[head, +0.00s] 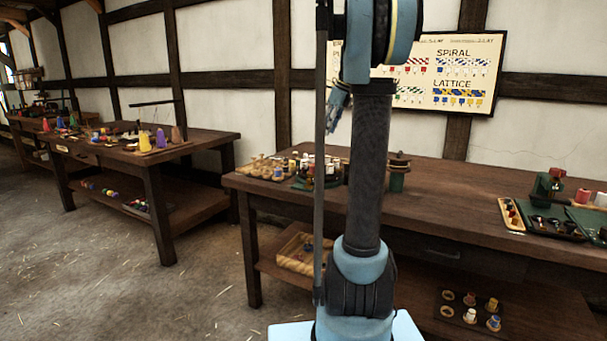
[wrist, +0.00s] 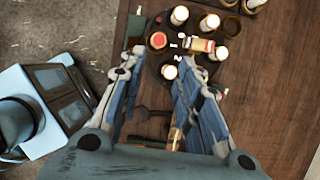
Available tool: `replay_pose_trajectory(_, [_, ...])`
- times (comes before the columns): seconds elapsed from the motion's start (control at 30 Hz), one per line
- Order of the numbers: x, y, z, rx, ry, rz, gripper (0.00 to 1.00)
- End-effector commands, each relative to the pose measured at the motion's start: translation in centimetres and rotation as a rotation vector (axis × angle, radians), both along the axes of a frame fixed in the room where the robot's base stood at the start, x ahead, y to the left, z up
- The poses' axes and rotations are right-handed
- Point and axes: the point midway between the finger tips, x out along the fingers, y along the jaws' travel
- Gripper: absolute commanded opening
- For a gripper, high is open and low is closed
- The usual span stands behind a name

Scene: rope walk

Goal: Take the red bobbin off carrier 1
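In the wrist view, a red-topped bobbin (wrist: 158,41) stands upright on the left side of a dark round plate (wrist: 150,72). Several white-topped bobbins (wrist: 180,16) stand around the same plate, and a red and white piece (wrist: 200,44) shows near its middle. Small white marks are too small to read, so I cannot tell which carrier is 1. My gripper (wrist: 157,60) is open and empty above the plate, its fingertips apart near the red bobbin. In the head view my gripper (head: 339,105) shows partly behind my arm, above the bench (head: 440,200).
A tray of wooden bobbins (head: 252,172) sits at the bench's left end. The bench middle is clear. A wall chart (head: 465,75) hangs behind.

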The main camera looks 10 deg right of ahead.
Motion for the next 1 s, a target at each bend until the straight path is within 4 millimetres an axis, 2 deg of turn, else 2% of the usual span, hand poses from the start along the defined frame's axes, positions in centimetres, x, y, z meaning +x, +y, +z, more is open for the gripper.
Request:
replay_pose_trajectory(0.17, [0.8,0.0,-0.8,0.011,0.007,-0.026,0.31])
replay_pose_trajectory(0.73, [2.9,2.7,-9.7,0.008,0.005,-0.025,0.31])
replay_pose_trajectory(1.0, [3.3,3.2,-11.4,0.008,0.005,-0.025,0.31])
